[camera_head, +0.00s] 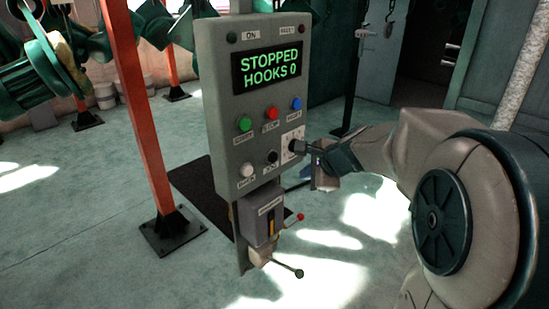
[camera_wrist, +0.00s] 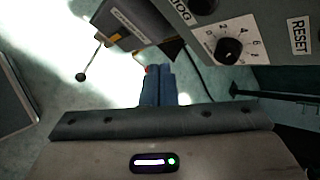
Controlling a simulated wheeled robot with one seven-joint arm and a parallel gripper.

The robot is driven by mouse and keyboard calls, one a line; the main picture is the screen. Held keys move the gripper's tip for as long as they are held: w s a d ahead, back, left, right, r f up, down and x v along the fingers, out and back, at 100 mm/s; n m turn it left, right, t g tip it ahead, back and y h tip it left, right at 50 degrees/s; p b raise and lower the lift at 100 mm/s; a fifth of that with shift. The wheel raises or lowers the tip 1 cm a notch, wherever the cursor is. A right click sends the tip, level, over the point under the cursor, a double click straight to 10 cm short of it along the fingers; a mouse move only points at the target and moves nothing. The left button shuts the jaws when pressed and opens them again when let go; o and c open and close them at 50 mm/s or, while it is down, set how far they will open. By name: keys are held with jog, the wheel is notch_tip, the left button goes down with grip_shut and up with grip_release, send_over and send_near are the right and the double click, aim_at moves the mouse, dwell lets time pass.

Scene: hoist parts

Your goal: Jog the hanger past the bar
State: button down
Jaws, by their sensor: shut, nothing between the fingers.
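The grey control panel (camera_head: 225,110) stands in the middle of the head view. Its screen (camera_head: 267,67) reads "STOPPED HOOKS 0". The black jog button (camera_head: 272,157) sits low on the panel, left of a numbered dial (camera_head: 298,147). In the wrist view the jog button (camera_wrist: 203,4) is at the top edge, near its "JOG" label. My gripper (camera_wrist: 158,85) is shut and empty, below the panel's lower edge in that view. In the head view my gripper (camera_head: 322,172) is beside the panel's lower right. A hook (camera_head: 389,27) hangs at upper right; I cannot tell whether it is the hanger. The bar cannot be identified.
A box (camera_head: 263,222) with protruding levers hangs below the panel. An orange post (camera_head: 140,120) stands at left.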

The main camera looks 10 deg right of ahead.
aim_at(273, 157)
jog(key=w+a+p, duration=0.1)
jog(key=w+a, duration=0.3)
jog(key=w, duration=0.2)
jog(key=shift+a, duration=0.25)
jog(key=shift+w, duration=0.1)
dwell(1.8)
jog(key=shift+w+a, duration=0.25)
jog(key=shift+w, duration=0.05)
